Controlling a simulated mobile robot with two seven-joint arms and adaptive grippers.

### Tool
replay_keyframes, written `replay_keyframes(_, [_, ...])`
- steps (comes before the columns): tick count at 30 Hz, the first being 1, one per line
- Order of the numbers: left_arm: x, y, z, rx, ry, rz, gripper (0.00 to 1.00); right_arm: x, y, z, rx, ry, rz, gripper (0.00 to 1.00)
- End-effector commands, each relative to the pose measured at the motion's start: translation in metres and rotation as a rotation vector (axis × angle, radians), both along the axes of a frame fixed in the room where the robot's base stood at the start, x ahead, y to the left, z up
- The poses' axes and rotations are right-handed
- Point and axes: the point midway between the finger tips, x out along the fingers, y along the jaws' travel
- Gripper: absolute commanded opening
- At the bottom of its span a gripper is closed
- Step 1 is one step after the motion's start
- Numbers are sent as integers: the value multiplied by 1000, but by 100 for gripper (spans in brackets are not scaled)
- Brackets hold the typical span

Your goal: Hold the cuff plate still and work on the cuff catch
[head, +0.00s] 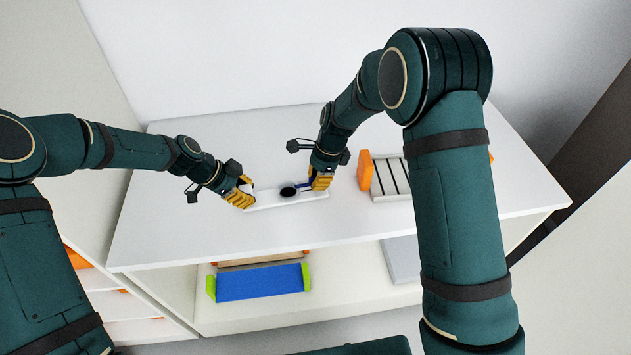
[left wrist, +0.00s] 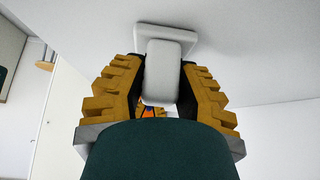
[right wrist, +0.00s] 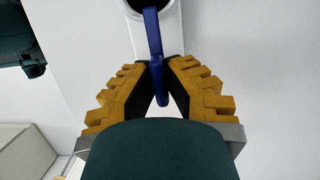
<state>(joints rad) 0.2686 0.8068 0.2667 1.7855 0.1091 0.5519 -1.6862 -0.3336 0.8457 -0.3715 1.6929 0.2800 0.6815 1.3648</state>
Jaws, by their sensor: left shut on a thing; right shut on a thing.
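The white cuff plate (head: 266,200) lies on the white bench top, long side left to right. A dark round disc (head: 288,190) sits on it; its rim also shows at the top of the right wrist view (right wrist: 136,6). My left gripper (head: 244,194) is at the plate's left end, shut on a pale upright block (left wrist: 163,72) that stands on a white base (left wrist: 190,40). My right gripper (head: 320,181) is at the right end, shut on the blue lever (right wrist: 153,38) that runs out from the disc. The lever's tip shows between the fingertips.
A white slotted rack (head: 388,180) with an orange end (head: 365,170) stands right of the plate, partly behind my right arm. A blue bin (head: 262,283) with green ends is on the shelf below. The bench top (head: 175,225) is clear at the left and front.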

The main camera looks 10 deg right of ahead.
Motion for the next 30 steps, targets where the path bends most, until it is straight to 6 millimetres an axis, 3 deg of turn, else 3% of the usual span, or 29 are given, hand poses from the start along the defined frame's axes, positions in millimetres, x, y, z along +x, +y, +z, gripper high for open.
replay_keyframes(4, [-2,0,-3,1,6,-3,0,-1,2,-1,2,3,5,0])
replay_keyframes(6, [-2,-1,-3,1,6,-3,0,-1,2,-2,2,3,5,32])
replay_keyframes(7, [-2,-1,-3,1,6,-3,0,-1,2,-1,2,3,6,37])
replay_keyframes(19, [-2,0,-3,1,5,-1,0,0,1,4,1,0,5,37])
replay_keyframes(30, [-1,0,-3,1,4,-1,0,0,1,36,1,-2,5,37])
